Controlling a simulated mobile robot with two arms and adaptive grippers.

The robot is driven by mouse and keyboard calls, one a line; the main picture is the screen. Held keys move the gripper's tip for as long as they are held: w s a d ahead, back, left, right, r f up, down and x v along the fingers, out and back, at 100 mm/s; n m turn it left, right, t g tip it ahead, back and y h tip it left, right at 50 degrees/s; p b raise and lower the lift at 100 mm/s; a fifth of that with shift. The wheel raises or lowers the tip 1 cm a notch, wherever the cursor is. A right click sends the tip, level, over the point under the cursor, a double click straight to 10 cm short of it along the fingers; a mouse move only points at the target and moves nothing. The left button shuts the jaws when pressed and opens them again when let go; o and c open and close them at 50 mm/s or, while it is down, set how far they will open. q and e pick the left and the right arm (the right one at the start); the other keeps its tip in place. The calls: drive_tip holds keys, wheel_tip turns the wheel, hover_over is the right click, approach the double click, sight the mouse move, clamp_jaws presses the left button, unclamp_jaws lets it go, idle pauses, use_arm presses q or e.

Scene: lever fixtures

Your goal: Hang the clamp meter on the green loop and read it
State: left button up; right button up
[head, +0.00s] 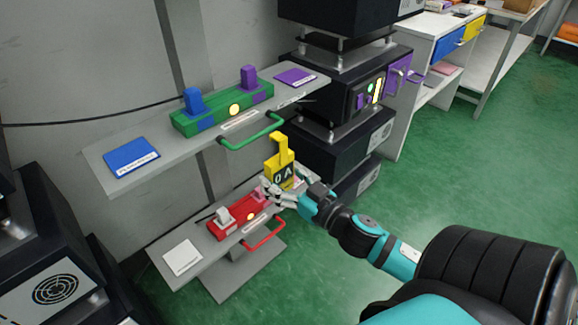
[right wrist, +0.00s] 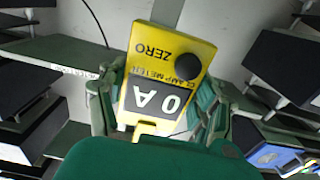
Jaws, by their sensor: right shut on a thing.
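The yellow clamp meter (head: 280,172) stands upright in my right gripper (head: 284,188), its hook-shaped head at the top. The head is just below and right of the green loop (head: 252,135) on the upper shelf's front edge, and looks apart from it. My right gripper is shut on the meter's body. In the right wrist view the clamp meter (right wrist: 168,72) appears upside down, with "0 A" on its dark display, the word ZERO and a round black knob (right wrist: 188,66). The green loop cannot be made out there. My left gripper is not in view.
The upper grey shelf (head: 105,165) holds a green block (head: 215,112) with blue and purple levers. The lower shelf (head: 165,248) holds a red block (head: 237,215) with a light lever and has a red loop (head: 265,236). Black stacked equipment (head: 325,145) stands close behind the meter.

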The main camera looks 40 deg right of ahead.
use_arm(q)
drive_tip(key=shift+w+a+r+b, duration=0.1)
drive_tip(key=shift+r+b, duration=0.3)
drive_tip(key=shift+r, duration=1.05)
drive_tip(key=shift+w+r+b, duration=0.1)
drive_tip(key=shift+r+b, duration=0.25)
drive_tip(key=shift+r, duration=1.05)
use_arm(e)
drive_tip(key=w+f, duration=0.1)
drive_tip(key=w, duration=0.5)
drive_tip(key=shift+a+f, duration=0.15)
drive_tip(key=shift+a, duration=0.05)
drive_tip(key=o, duration=1.4)
drive_tip(key=shift+o, duration=0.2)
drive_tip(key=shift+f, duration=0.1)
drive_tip(key=s, duration=0.8)
drive_tip(key=s+d, duration=0.1)
drive_tip(key=s, duration=0.3)
